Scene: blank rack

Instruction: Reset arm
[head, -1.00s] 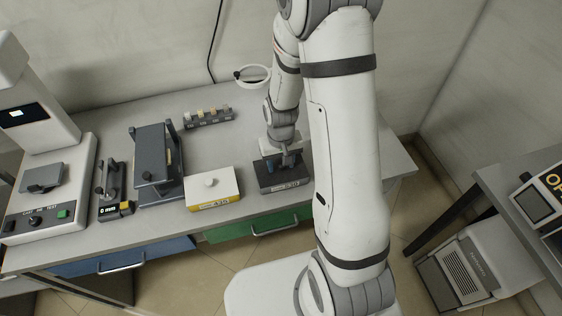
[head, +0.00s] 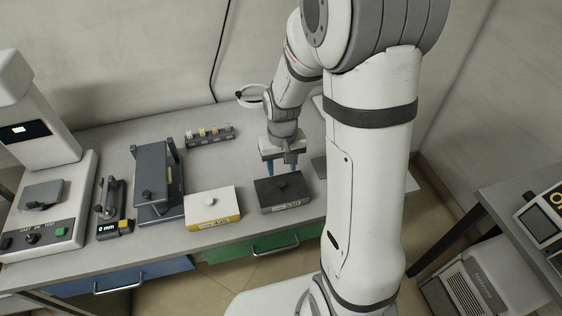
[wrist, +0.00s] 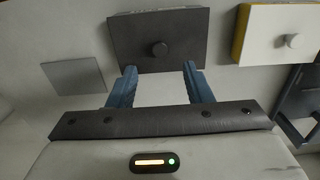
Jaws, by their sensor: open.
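My gripper (head: 282,166) is over the bench, just behind a dark grey box with a round knob (head: 283,192). In the wrist view its two blue fingers (wrist: 158,84) are spread apart with nothing between them. The dark box (wrist: 185,38) lies beyond the fingertips there, its knob clear of them. My white arm hides part of the bench's right side.
A white and yellow box with a knob (head: 212,208) stands left of the dark box. Further left are a grey clamp fixture (head: 158,185), a gauge (head: 112,210) and a test machine (head: 45,200). A small rack (head: 210,135) with several blanks sits behind. A flat grey square (wrist: 74,76) shows in the wrist view.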

